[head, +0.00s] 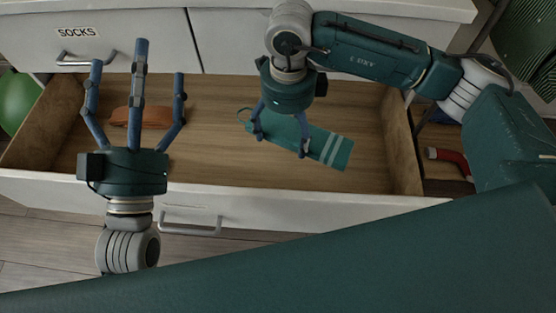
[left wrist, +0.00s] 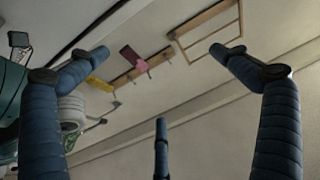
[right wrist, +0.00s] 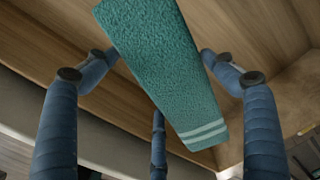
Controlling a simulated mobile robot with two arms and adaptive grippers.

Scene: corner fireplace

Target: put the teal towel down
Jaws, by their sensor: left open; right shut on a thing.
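The teal towel (head: 335,150) is folded flat, with two pale stripes near one end and a small loop at the other. My right gripper (head: 280,138) is shut on it, inside the outline of the open wooden drawer (head: 230,165). In the right wrist view the towel (right wrist: 165,70) lies between the fingers, with the drawer's wood behind it. I cannot tell whether it touches the drawer floor. My left gripper (head: 138,68) is open and empty, fingers pointing up over the drawer's left part.
An orange-brown item (head: 142,117) lies in the drawer's left part, behind my left fingers. The drawer floor between it and the towel is clear. A green ball (head: 14,103) is at the far left. A red item (head: 448,159) lies right of the drawer.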

